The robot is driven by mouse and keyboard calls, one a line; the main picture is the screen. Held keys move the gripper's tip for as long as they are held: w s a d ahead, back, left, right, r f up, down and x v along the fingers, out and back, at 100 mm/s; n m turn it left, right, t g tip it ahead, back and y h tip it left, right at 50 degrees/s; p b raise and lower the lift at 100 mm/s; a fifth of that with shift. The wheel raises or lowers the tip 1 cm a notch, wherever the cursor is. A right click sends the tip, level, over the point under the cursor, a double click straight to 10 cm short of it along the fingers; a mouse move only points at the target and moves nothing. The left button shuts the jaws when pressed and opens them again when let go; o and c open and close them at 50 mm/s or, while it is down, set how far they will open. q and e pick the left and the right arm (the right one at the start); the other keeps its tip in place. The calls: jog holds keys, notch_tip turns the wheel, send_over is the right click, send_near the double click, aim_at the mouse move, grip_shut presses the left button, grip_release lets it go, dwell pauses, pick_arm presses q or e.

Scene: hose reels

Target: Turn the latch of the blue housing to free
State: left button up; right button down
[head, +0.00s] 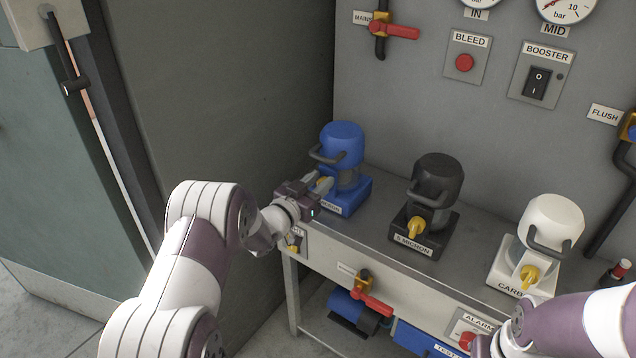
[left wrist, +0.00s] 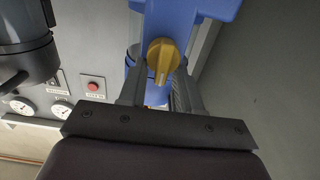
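The blue housing (head: 342,146) stands at the left end of the bench, with a dark handle on its side. Its yellow latch (left wrist: 162,58) shows in the left wrist view, between the two fingers of my left gripper (left wrist: 160,92). The fingers are apart, with a gap visible around the latch; I cannot tell whether either one touches it. In the head view my left gripper (head: 320,186) is at the front of the blue housing's base and hides most of the latch. My right arm comes in at the lower right; its fingers cannot be made out.
A black housing (head: 437,178) and a white housing (head: 552,220), each with a yellow latch, stand farther right on the bench (head: 385,252). The back panel carries gauges, a red button (head: 465,63) and a booster switch (head: 537,83). Pipes and valves sit below.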

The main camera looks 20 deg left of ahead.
pick_arm(q)
jog(key=shift+f, duration=0.1)
jog(key=m+b, duration=0.5)
jog(key=d+f+m+b, duration=0.1)
jog(key=m+b, duration=0.4)
jog(key=b, duration=0.1)
jog(key=f+m+b, duration=0.1)
jog(key=m+b, duration=0.4)
jog(key=shift+s+d+m+b, duration=0.3)
jog(key=shift+d+m+b, duration=0.05)
jog(key=shift+m+b, duration=1.25)
jog(key=shift+b, duration=0.15)
jog(key=o, duration=1)
jog(key=shift+r, duration=0.1)
jog(key=shift+o, duration=0.2)
